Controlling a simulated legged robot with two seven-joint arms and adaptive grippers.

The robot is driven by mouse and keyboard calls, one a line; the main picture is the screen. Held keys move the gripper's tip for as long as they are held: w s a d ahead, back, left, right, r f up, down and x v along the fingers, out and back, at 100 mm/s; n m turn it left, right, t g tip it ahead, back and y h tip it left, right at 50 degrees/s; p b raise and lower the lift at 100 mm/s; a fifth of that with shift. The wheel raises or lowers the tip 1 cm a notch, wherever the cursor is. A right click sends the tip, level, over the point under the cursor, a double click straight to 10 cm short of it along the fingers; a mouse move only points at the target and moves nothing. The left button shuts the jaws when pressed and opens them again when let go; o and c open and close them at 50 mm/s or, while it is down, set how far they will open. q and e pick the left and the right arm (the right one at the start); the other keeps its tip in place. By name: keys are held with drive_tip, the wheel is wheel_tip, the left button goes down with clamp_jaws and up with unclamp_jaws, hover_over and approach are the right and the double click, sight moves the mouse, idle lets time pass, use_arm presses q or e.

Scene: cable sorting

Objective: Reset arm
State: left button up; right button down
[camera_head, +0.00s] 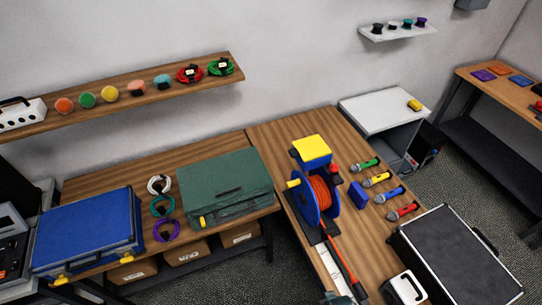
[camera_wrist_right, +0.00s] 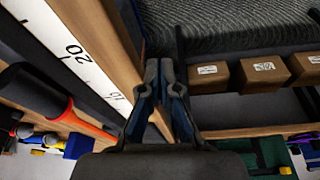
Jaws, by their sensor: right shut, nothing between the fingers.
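My right gripper (camera_wrist_right: 165,68) is shut and empty in the right wrist view, with its fingers together beside the table's wooden edge. A small grey part at the bottom edge of the head view (camera_head: 340,299) may belong to my right arm; most of it is out of frame. My left gripper is in neither view. The cable reel (camera_head: 318,194) with orange cable stands on the right table. A white ruler strip (camera_head: 340,266) lies in front of it and also shows near the gripper in the wrist view (camera_wrist_right: 70,50).
A blue case (camera_head: 88,232), a green case (camera_head: 227,190) and coiled cables (camera_head: 162,207) sit on the left table. Several microphones (camera_head: 377,180) lie right of the reel. A black flight case (camera_head: 455,260) stands at right. Cardboard boxes (camera_wrist_right: 262,72) are under the table.

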drive_tip(key=s+f+g+b, duration=0.15)
drive_tip(key=s+f, duration=0.25)
drive_tip(key=f, duration=0.9)
drive_tip(key=s+f+b, duration=0.3)
drive_tip(key=f, duration=1)
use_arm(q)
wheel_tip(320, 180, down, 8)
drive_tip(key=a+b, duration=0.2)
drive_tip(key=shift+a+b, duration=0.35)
use_arm(e)
drive_tip(key=s+d+f, duration=0.2)
drive_tip(key=s+f, duration=1)
drive_tip(key=s, duration=0.2)
drive_tip(key=shift+d+f, duration=0.15)
drive_tip(key=shift+f, duration=0.25)
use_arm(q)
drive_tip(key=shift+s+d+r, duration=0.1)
use_arm(e)
drive_tip(key=shift+s+d+g, duration=0.1)
drive_tip(key=shift+g, duration=0.15)
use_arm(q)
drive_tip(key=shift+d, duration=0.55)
use_arm(e)
drive_tip(key=shift+d+f, duration=0.1)
